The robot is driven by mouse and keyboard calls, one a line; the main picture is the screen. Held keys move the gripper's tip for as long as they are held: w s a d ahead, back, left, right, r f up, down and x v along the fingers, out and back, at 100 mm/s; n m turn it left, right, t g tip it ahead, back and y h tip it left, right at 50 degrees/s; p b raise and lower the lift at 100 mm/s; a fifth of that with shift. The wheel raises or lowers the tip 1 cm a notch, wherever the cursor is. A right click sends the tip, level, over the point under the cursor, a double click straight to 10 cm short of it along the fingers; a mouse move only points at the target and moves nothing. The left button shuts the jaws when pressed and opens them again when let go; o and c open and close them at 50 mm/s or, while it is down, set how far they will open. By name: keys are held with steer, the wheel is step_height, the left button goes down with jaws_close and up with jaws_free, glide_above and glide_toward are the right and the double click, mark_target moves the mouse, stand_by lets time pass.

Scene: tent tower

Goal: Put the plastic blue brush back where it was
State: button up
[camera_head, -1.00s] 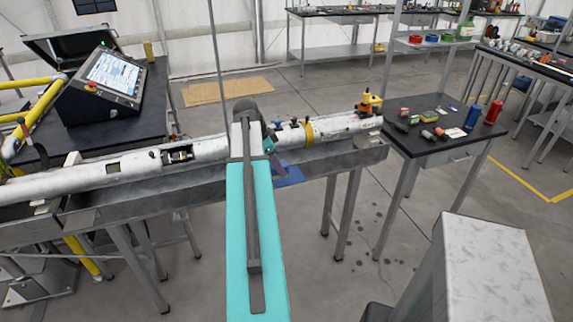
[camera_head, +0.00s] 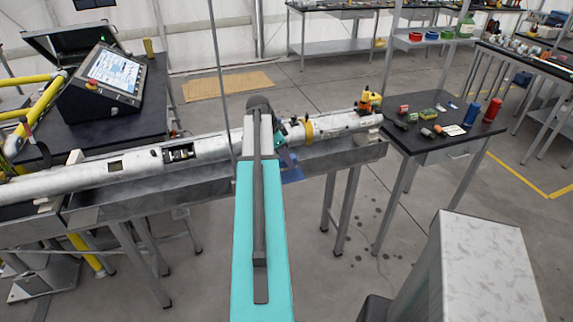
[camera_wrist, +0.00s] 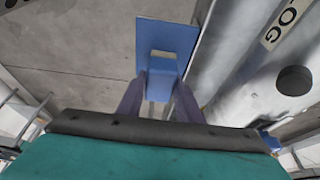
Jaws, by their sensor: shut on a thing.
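The blue plastic brush (camera_wrist: 167,33) is in the wrist view as a flat blue piece with a slot near its lower part. My gripper (camera_wrist: 159,80) is shut on its near end, one dark finger on each side. The brush hangs out beyond the fingertips, over grey floor. Its bristles cannot be made out. In the head view the brush (camera_head: 292,174) shows as a small blue patch just right of my arm, by the front of the long pipe, and my gripper (camera_head: 285,158) is partly hidden behind my arm.
A long white-grey pipe (camera_head: 215,148) lies on a metal bench and runs close beside the brush in the wrist view. A control case (camera_head: 108,80) is at left.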

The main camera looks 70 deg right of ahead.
steer(key=shift+f+p, duration=0.6)
steer(key=shift+f, duration=0.8)
steer(key=shift+f, duration=0.15)
steer(key=o, duration=1)
steer(key=shift+r, duration=0.25)
steer(key=shift+b+v, duration=1.95)
steer(key=shift+v, duration=3.95)
steer(key=shift+w, duration=0.1)
